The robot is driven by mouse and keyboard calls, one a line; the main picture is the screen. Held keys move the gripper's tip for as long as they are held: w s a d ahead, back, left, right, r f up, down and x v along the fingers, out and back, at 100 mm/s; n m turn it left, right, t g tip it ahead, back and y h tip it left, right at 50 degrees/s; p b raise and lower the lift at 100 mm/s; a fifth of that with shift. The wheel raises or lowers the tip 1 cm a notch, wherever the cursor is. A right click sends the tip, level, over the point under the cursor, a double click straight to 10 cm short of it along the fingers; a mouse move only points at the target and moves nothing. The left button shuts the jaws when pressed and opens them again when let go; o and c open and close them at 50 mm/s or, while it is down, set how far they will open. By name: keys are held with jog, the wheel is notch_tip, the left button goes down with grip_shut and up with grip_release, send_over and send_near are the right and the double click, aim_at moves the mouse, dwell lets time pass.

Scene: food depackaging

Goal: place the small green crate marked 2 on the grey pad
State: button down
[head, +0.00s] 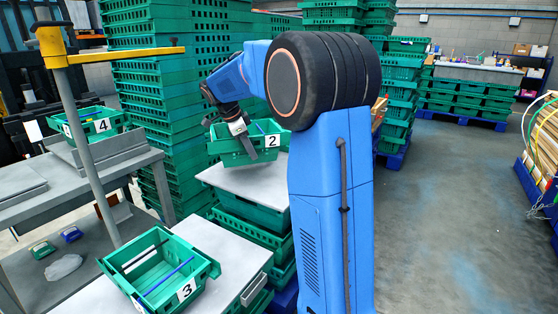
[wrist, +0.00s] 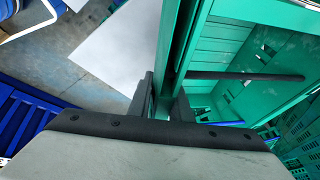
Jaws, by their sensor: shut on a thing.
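The small green crate marked 2 (head: 219,146) is gripped at its near wall by my gripper (head: 241,139). In the wrist view the two dark fingers (wrist: 165,98) close on the green wall of the crate (wrist: 220,45), whose inside shows at the right. The crate is roughly level, over the back of a pale grey flat top (head: 262,183) on a stack of green crates. I cannot tell whether it touches that top. A pale grey surface (wrist: 115,45) also shows left of the crate in the wrist view. Several pale grey surfaces are in view, and none is marked as the pad.
A crate marked 4 (head: 112,137) stands on the grey bench (head: 122,157) at left. A yellow-topped post (head: 92,150) rises at left. Tall green crate stacks (head: 160,80) stand behind.

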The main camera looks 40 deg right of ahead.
aim_at(242, 159)
jog(key=m, duration=0.2)
jog(key=w+r+m+g, duration=0.1)
jog(key=m, duration=0.1)
jog(key=m+g, duration=0.1)
jog(key=shift+w+a+r+m+y, duration=0.25)
jog(key=shift+a+r+m+y, duration=0.05)
jog(key=shift+r+m+y, duration=0.1)
jog(key=m, duration=0.1)
jog(key=r+m+g, duration=0.1)
jog(key=m+y, duration=0.1)
jog(key=m, duration=0.1)
jog(key=shift+w+a+r+g, duration=0.2)
jog(key=shift+w+a+g, duration=0.1)
jog(key=shift+a+g, duration=0.1)
jog(key=shift+f, duration=4.9)
jog(key=shift+f, duration=0.1)
jog(key=c, duration=1.6)
grip_release()
